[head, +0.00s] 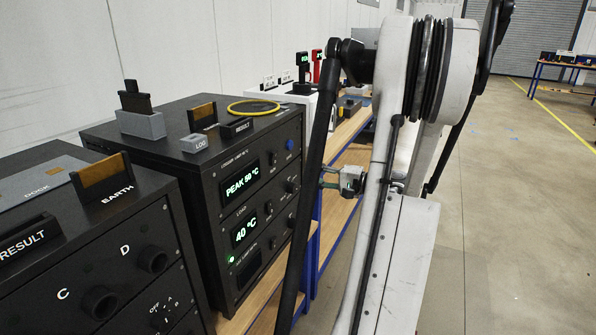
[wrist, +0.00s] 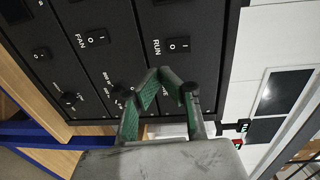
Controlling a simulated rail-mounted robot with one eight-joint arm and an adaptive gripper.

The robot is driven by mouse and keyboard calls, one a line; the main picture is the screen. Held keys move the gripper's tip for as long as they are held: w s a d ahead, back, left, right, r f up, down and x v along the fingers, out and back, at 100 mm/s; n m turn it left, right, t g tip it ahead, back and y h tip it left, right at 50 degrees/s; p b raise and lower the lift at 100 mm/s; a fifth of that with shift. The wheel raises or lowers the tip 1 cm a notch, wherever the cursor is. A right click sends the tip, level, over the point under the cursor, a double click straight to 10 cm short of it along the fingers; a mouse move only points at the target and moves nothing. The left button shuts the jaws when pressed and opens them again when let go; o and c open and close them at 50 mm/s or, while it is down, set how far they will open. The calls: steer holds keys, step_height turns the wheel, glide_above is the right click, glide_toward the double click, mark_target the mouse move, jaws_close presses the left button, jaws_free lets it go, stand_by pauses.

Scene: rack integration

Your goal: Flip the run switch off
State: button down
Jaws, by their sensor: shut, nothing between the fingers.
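The run switch (wrist: 178,45) is a small black rocker marked O and I on a dark panel, beside the word RUN in the wrist view. I cannot tell which side is pressed. My gripper (wrist: 160,74) has green-padded fingers that meet at the tips and hold nothing. In the wrist view the tips lie just below the run switch in the picture; I see no clear contact with it. In the head view my gripper (head: 323,178) is small, to the right of the black unit (head: 230,165).
A similar fan switch (wrist: 97,38) sits left of the run switch in the wrist view, with a knob (wrist: 69,98) below it. Another black unit (head: 100,250) stands at the left in the head view.

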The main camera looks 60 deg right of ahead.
steer(key=shift+s+f, duration=0.2)
steer(key=shift+s, duration=1.2)
